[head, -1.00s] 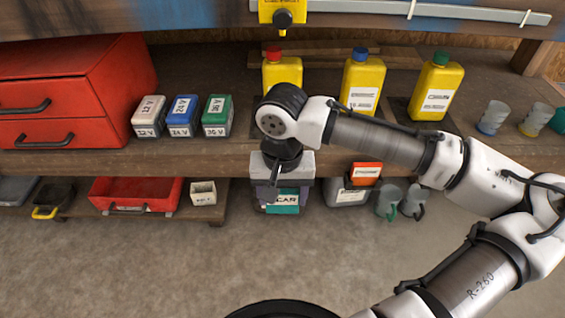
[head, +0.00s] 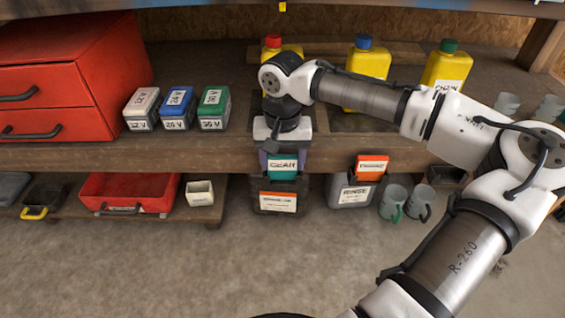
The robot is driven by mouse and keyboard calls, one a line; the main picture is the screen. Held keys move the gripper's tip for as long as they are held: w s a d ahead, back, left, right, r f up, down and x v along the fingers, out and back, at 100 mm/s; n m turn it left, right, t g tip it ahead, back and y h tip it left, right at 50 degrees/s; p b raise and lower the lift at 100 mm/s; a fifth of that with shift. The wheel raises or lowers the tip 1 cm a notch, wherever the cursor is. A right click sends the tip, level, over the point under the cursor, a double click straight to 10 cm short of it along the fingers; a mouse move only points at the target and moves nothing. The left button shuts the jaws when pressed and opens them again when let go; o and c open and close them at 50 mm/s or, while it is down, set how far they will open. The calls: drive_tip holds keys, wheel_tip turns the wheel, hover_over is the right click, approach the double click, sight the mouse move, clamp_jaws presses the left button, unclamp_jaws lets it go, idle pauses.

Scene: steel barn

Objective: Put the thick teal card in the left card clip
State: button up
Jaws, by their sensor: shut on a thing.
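The teal card (head: 284,175), with a white label that seems to read GEAR, is held in my gripper (head: 284,160). The gripper points down, shut on the card, just in front of the bench's front edge. The card's label faces me. An orange card (head: 373,163) with a white label sits at the bench edge to the right, above a grey container marked RINSE (head: 352,194). I cannot make out the left card clip; my gripper and the card cover that part of the edge.
A dark container with an orange label (head: 278,206) stands below the teal card. Grey mugs (head: 393,203) stand right of the RINSE container. On the bench (head: 190,152) are three battery boxes (head: 176,108), a red drawer cabinet (head: 70,80) and yellow bottles (head: 447,69).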

sight(282, 157)
drive_tip(key=o, duration=1)
drive_tip(key=shift+f, duration=0.1)
wheel_tip(282, 157, up, 8)
drive_tip(key=p, duration=0.4)
